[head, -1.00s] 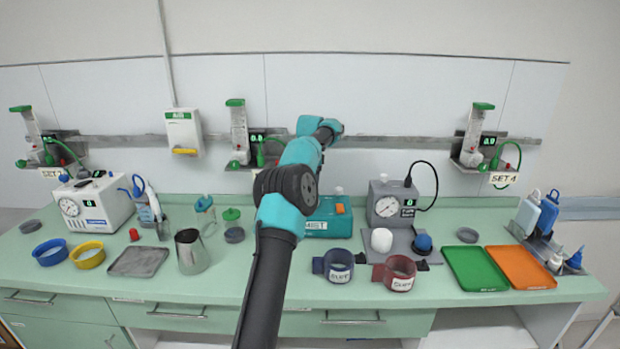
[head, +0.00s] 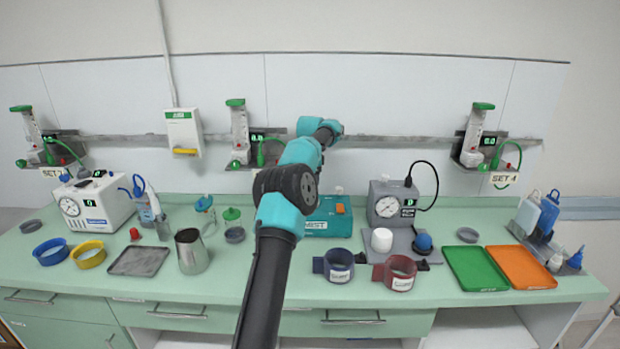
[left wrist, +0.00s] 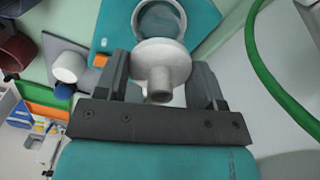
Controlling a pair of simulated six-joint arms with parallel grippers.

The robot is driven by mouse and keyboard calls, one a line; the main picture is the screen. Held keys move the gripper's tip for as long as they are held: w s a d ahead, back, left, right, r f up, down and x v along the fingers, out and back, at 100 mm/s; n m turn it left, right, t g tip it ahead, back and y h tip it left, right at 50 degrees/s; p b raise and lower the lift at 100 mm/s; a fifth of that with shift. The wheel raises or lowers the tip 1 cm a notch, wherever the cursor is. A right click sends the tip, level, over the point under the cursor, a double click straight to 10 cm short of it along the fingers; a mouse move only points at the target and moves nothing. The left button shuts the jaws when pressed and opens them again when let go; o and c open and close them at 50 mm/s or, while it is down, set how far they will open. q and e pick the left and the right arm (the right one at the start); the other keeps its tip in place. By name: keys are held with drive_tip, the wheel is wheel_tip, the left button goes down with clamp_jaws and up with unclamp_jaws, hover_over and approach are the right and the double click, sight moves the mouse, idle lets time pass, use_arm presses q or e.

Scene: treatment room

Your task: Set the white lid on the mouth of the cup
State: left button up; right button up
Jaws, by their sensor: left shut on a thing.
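In the left wrist view, my left gripper (left wrist: 160,72) is shut on the white lid (left wrist: 163,58), with the lid's stubby grey-white knob between the fingers. The cup (left wrist: 161,20) is just beyond the lid, a pale round rim with a grey-blue inside, over the teal mist box (left wrist: 205,16). The lid covers part of the cup's near rim. I cannot tell whether they touch. In the head view my arm hides the gripper, lid and cup; the teal mist box (head: 318,228) shows to the arm's right. My right gripper is not in view.
A white cylinder (head: 382,241) and a grey gauge unit (head: 392,203) stand right of the mist box. Blue (head: 338,266) and red (head: 399,272) cuffs lie in front. A green tube (left wrist: 259,60) curves close to the gripper's right. A metal jug (head: 191,252) stands left of my arm.

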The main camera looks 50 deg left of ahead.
use_arm(q)
drive_tip(key=shift+f, duration=1.4)
idle(1.3)
drive_tip(key=o, duration=1)
drive_tip(key=shift+c, duration=0.2)
drive_tip(key=shift+r, duration=0.1)
drive_tip(key=shift+r, duration=3.4)
